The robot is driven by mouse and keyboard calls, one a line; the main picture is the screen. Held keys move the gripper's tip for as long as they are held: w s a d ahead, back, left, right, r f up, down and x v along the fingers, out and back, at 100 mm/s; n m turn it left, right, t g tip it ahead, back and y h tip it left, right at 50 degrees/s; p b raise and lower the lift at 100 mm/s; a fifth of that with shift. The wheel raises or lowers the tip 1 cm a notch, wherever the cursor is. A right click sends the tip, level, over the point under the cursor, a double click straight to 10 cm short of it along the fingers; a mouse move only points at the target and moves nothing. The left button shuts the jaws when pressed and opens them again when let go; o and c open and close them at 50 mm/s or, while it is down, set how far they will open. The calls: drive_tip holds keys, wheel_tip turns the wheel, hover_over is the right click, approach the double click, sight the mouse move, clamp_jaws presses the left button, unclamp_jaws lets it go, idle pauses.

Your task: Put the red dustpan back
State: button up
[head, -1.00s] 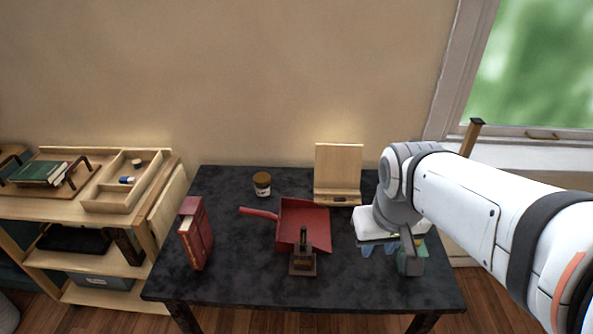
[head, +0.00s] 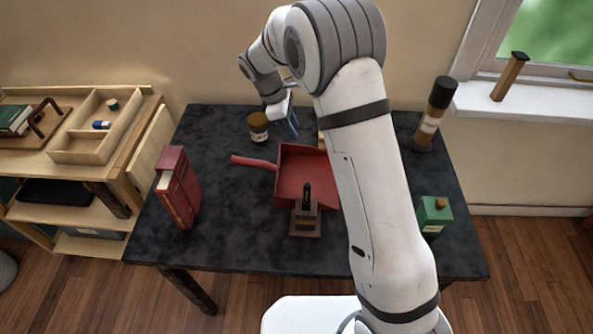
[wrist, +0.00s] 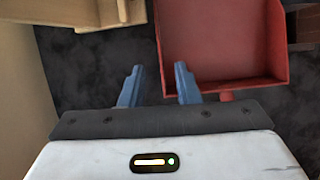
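The red dustpan (head: 303,178) lies on the dark table (head: 235,240), with its handle (head: 252,162) pointing left. My gripper (head: 290,122) is above the back of the table, behind the dustpan and apart from it. In the wrist view, its two blue fingers are apart with nothing between them (wrist: 158,84). The dustpan's pan (wrist: 222,45) shows beyond the fingers, to the right, in that view. Only a stub of the handle (wrist: 227,96) shows there; the gripper body hides the rest.
A dark stamp (head: 305,216) stands close in front of the pan. A brown-lidded jar (head: 258,127) stands near my gripper. A red book (head: 178,190) stands at left, a green bottle (head: 434,214) at right. My arm mostly hides the wooden stand (wrist: 80,12). A shelf holds a divided tray (head: 70,157).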

sight(298, 147)
drive_tip(key=shift+n, duration=0.3)
drive_tip(key=x, duration=0.3)
drive_tip(key=a+x, duration=0.1)
drive_tip(key=x, duration=0.4)
drive_tip(key=shift+f, duration=0.6)
drive_tip(key=shift+c, duration=0.4)
clamp_jaws()
